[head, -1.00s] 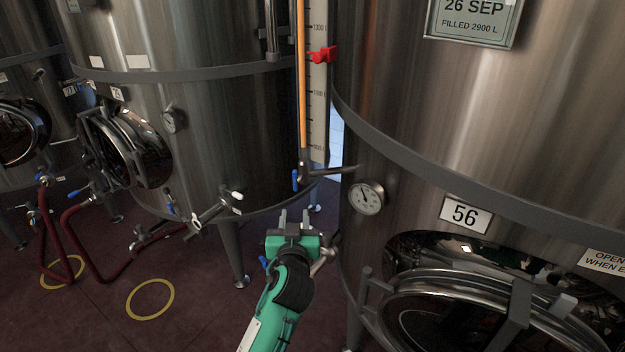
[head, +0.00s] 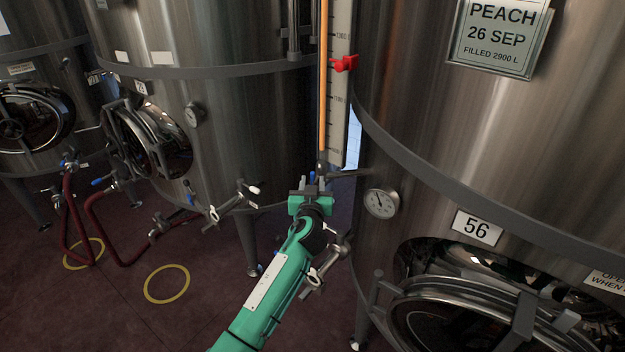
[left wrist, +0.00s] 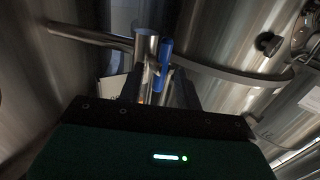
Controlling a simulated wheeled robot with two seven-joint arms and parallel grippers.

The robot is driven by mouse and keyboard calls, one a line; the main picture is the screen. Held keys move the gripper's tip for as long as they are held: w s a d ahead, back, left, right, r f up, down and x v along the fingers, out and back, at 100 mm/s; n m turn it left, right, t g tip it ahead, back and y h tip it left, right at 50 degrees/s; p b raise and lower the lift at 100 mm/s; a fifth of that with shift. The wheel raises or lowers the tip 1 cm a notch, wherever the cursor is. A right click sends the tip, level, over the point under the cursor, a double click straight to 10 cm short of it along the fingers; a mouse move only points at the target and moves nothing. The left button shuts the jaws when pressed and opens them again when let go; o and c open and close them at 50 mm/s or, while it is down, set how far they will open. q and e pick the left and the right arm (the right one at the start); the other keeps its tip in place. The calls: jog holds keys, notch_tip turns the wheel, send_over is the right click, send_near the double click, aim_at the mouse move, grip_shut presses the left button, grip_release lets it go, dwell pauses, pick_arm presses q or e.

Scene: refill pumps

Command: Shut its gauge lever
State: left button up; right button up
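The sight gauge (head: 337,100) of tank 56 is a tall scale with an orange-filled tube and a red marker. Its blue gauge lever (head: 312,178) sits at the bottom, mostly hidden by my gripper in the head view. In the left wrist view the blue lever (left wrist: 166,60) stands in line with the metal valve body (left wrist: 147,52), just ahead of or between my fingers. My left gripper (head: 311,186) is open at the lever, its fingers (left wrist: 158,90) apart on either side. Contact cannot be told. My right gripper is out of view.
Tank 56 (head: 440,110) with its dial thermometer (head: 381,202) and round manway (head: 470,310) is close on the right. Another tank (head: 215,120) with a sampling valve (head: 235,203) stands left.

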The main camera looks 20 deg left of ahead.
pick_arm(q)
jog(key=shift+w+a, duration=0.1)
jog(key=shift+w, duration=0.15)
jog(key=shift+c, duration=0.4)
